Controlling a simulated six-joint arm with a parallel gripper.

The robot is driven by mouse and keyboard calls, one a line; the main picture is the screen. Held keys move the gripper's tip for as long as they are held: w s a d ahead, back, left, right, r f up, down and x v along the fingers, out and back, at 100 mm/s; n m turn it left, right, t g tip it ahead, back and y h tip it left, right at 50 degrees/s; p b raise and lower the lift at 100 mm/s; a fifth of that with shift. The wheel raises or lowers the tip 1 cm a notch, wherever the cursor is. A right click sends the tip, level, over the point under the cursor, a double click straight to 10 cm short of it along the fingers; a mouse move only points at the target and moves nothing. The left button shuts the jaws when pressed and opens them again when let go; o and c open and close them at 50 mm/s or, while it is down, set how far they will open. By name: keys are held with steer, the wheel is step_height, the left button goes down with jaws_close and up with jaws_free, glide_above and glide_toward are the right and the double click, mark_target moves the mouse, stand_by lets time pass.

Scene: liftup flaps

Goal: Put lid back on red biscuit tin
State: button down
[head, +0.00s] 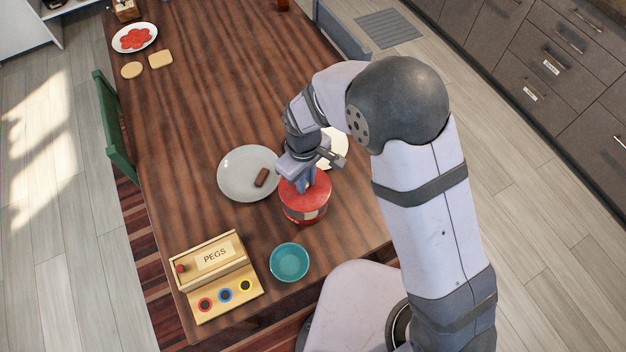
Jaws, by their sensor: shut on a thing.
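The red biscuit tin (306,213) stands upright on the wooden table, in the middle of the head view. Its red lid (319,191) is at the top of the tin, level or nearly so. I cannot tell whether the lid is fully seated. My gripper (304,186) points down at the lid's middle and is shut on the lid, probably by a knob that the fingers hide.
A grey plate (235,185) with a brown bar (261,177) lies left of the tin. A white plate (338,146) is partly behind my gripper. A teal bowl (289,262) and a wooden PEGS box (214,262) stand in front. The far table is mostly clear.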

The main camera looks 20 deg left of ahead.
steer(key=shift+w+a, duration=0.15)
steer(key=shift+a, duration=0.05)
steer(key=shift+f, duration=0.1)
step_height(320, 180, down, 4)
steer(key=b, duration=0.3)
steer(key=shift+b, duration=0.35)
steer(key=shift+f+b, duration=0.6)
steer(key=shift+f, duration=0.45)
steer(key=shift+f, duration=0.15)
stand_by(2.2)
steer(key=c, duration=1.1)
jaws_free()
steer(key=shift+r+p, duration=0.2)
steer(key=shift+p, duration=0.2)
